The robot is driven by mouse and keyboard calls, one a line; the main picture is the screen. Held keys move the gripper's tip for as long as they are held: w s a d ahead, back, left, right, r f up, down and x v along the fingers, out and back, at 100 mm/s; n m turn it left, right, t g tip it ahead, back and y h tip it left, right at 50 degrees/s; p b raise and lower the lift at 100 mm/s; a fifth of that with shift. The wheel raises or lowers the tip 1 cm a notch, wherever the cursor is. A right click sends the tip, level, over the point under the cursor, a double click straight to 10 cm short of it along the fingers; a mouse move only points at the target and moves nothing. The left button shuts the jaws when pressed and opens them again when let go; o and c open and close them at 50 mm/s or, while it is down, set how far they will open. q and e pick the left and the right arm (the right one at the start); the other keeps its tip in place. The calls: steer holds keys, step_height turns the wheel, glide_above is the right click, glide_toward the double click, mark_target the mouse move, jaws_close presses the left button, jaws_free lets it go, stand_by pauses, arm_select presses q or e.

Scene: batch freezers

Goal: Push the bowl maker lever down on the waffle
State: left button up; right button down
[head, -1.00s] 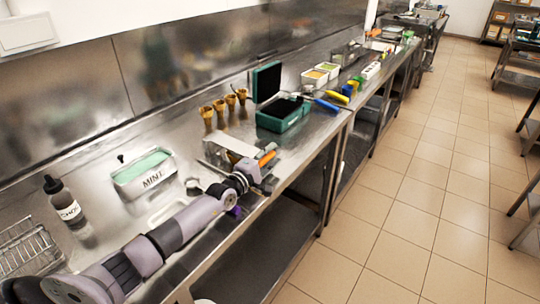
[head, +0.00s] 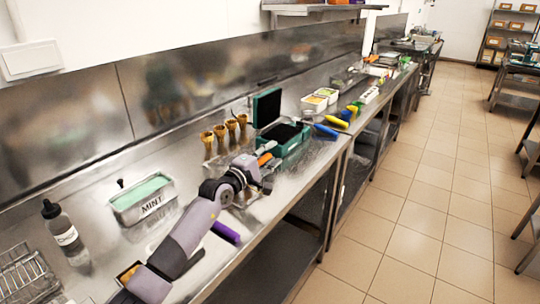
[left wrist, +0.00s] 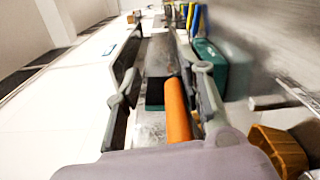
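The bowl maker shows as a grey metal body in the left wrist view (left wrist: 158,55), with an orange lever handle (left wrist: 177,108). In the head view the orange handle (head: 264,159) shows just beyond my left gripper (head: 266,172), and most of the metal body is hidden behind my arm. My left gripper is open. In the left wrist view its two fingers (left wrist: 165,85) stand apart, with the handle between them, closer to the right finger. I cannot tell whether they touch it. No waffle can be made out. My right gripper is not in view.
A green box with a raised lid (head: 283,142) stands just beyond the gripper. Several cones (head: 220,135) stand in holders near the wall. A MINT tub (head: 144,199), a dark-capped bottle (head: 64,236) and a purple cylinder (head: 226,232) are nearer.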

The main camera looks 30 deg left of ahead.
mark_target(264, 158)
arm_select(q)
steer(key=shift+s+r, duration=0.1)
steer(key=shift+s+a+p, duration=0.15)
steer(key=shift+s+p, duration=0.6)
steer(key=shift+s, duration=0.7)
steer(key=s+a+p, duration=0.1)
steer(key=s, duration=1.6)
steer(key=shift+a, duration=0.2)
steer(key=shift+f, duration=0.2)
stand_by(0.3)
